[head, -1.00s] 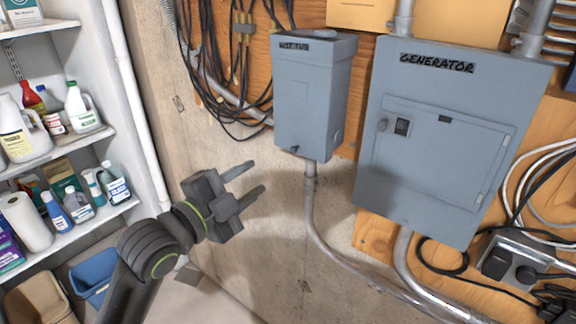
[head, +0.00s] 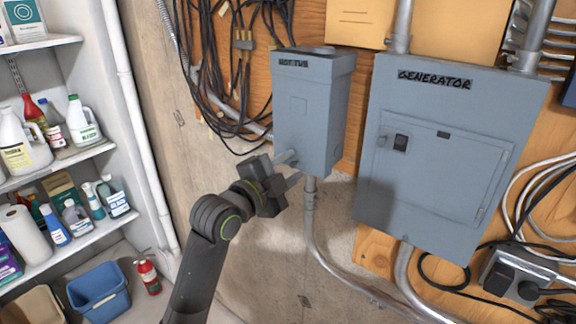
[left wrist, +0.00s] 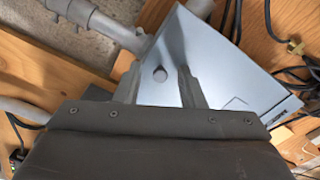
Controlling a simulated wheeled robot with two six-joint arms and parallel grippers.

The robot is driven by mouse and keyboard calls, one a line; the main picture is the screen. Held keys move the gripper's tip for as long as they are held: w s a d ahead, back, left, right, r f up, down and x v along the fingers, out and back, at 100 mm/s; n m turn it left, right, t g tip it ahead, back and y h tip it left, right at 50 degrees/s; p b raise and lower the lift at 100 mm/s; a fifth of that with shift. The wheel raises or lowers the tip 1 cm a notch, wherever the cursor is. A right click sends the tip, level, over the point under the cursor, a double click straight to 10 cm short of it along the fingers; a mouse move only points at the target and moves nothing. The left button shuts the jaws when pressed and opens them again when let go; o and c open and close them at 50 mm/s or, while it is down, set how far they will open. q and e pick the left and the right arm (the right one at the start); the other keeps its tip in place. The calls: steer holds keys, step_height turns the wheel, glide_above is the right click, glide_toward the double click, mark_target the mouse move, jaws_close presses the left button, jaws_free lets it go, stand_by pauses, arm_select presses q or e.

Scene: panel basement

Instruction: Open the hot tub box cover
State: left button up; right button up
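The hot tub box (head: 308,105) is a grey box on the wall with a "HOT TUB" label at its top; its cover looks shut. My left gripper (head: 296,168) is at the box's lower left corner, its two fingers apart and empty. In the left wrist view the box (left wrist: 205,55) fills the upper middle. I cannot tell whether the fingers touch the box. My right gripper is not in view.
A larger grey generator box (head: 445,150) hangs to the right. Conduit (head: 311,210) runs down below the hot tub box. Black cables (head: 225,80) hang to its left. A shelf with bottles (head: 65,150) stands at far left, with a blue bin (head: 98,292) and red extinguisher (head: 149,277) below.

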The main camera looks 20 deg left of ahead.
arm_select(q)
steer(key=shift+c, duration=0.2)
jaws_close()
stand_by(0.3)
